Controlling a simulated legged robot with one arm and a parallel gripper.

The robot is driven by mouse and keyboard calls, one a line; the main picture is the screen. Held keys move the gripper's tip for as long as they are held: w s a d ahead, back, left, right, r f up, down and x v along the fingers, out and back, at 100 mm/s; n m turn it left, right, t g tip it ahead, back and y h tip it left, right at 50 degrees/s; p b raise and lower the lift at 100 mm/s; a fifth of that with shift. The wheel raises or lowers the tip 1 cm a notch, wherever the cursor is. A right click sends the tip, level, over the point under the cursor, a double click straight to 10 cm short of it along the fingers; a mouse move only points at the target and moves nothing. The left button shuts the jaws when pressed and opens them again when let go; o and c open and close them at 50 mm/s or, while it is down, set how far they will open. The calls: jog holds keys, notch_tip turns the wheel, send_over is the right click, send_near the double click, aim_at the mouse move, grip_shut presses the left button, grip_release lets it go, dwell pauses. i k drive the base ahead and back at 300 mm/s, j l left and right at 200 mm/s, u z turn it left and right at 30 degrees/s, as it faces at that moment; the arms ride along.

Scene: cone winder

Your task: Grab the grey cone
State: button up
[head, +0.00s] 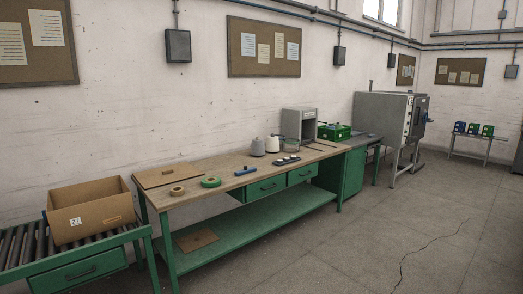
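A small grey cone-shaped thing (258,147) stands upright on the wooden top of the green workbench (222,172), towards its back edge. A whiter, similar-sized piece (272,144) stands just to its right. Both are small and far off, so fine detail is unclear. My gripper is not in view, and nothing hides the front of the grey piece.
A grey box (299,121) and green crate (334,132) stand further right. A cardboard box (92,212) sits on rollers at left.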

aim_at(257, 145)
jog(key=i+j+z, duration=0.15)
jog(key=i, duration=2)
jog(key=i+l+z, duration=0.1)
jog(key=i+z, duration=0.2)
jog(key=i, duration=0.4)
jog(key=i+z, duration=0.3)
jog(key=i, duration=0.35)
jog(key=i+j+z, duration=0.25)
jog(key=i, duration=0.4)
jog(key=i+j+u, duration=0.15)
jog(key=i+u, duration=0.6)
jog(key=i, duration=0.2)
jog(key=i+l+u, duration=0.15)
jog(key=i+u, duration=0.25)
jog(key=i+l+u, duration=0.4)
jog(key=i, duration=0.15)
jog(key=i+u, duration=0.9)
